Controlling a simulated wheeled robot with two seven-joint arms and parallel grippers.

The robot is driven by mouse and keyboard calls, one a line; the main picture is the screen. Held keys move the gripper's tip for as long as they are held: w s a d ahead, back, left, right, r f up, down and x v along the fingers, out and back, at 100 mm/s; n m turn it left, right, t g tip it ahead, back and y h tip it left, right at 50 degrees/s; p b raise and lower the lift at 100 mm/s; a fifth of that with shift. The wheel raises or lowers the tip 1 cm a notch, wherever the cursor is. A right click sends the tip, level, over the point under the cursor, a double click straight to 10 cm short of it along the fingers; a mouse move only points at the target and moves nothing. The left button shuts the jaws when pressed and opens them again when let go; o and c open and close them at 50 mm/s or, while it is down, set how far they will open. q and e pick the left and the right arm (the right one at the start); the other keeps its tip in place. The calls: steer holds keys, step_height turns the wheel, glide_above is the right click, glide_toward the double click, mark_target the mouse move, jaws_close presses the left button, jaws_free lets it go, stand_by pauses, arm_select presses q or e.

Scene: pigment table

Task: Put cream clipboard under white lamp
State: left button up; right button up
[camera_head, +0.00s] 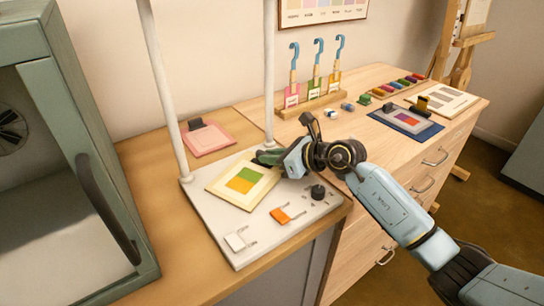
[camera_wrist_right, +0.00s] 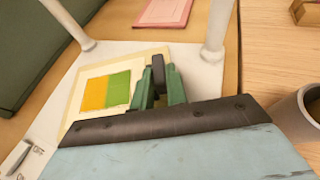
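The cream clipboard (camera_head: 224,188), with a green and orange swatch on its sheet, is over the white base plate of the white lamp (camera_head: 222,231), between its two posts. It looks flat on or very close to the plate; I cannot tell which. My right gripper (camera_head: 268,157) reaches in from the right at the clipboard's far right edge. In the right wrist view my right gripper's green fingers (camera_wrist_right: 160,88) close on both sides of the clipboard's dark clip (camera_wrist_right: 158,68). The lamp's head is out of frame. My left gripper is not in view.
A pink clipboard (camera_head: 208,139) lies behind the left post. A green cabinet (camera_head: 75,130) stands left. A brush rack (camera_head: 313,104) is behind.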

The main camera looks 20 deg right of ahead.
steer(key=o, duration=0.4)
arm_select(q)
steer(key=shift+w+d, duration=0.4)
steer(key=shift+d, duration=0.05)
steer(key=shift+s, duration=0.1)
